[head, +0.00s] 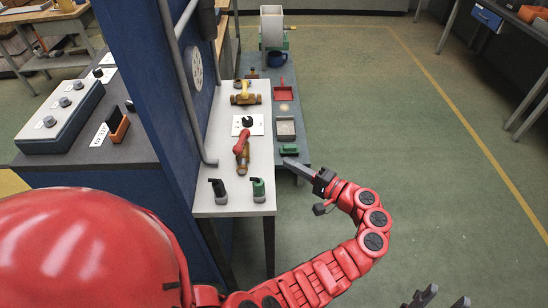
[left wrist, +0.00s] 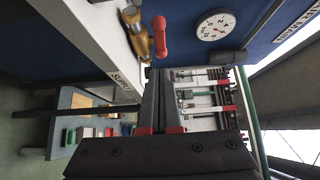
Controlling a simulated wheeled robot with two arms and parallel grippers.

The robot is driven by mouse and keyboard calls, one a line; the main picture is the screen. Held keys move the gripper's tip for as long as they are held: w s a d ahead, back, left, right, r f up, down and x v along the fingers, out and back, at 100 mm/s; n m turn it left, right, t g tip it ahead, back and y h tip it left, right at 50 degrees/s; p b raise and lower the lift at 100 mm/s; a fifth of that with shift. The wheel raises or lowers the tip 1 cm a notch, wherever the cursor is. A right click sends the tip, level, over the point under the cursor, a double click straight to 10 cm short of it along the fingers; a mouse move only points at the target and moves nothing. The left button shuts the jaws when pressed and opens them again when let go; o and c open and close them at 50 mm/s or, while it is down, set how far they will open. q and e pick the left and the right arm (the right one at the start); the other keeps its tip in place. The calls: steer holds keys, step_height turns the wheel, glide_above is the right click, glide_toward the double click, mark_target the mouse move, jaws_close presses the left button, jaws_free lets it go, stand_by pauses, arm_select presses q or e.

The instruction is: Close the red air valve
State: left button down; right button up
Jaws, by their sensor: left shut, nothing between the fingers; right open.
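The red air valve has a red lever handle (head: 241,144) on a brass body (head: 242,162), on the narrow white bench in the head view. In the left wrist view its handle (left wrist: 160,37) stands beside the brass body (left wrist: 134,32) and looks roughly in line with it. My left gripper (head: 287,163) is shut and empty. It is to the right of the valve, apart from it, near the bench's right edge. In the left wrist view its closed fingers (left wrist: 160,98) point towards the valve side. My right gripper (head: 435,299) is open at the bottom right, partly cut off.
A yellow-handled brass valve (head: 245,95) and a black knob (head: 247,121) are further back on the bench (head: 207,178). A black-topped (head: 218,190) and a green-topped item (head: 257,189) stand in front. A blue panel (head: 140,90) rises on the left. The floor right is clear.

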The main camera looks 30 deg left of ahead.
arm_select(q)
steer(key=p, duration=0.3)
glide_toward(242, 147)
steer(key=w+a, duration=0.2)
steer(key=w, duration=0.1)
steer(key=shift+w+a+r, duration=0.15)
steer(key=shift+w+a, duration=0.05)
steer(key=shift+a, duration=0.05)
steer(key=a, duration=0.1)
steer(key=s+a+p, duration=0.1)
steer(key=shift+s+a, duration=0.35)
steer(key=shift+a, duration=0.05)
steer(key=shift+s+a, duration=0.3)
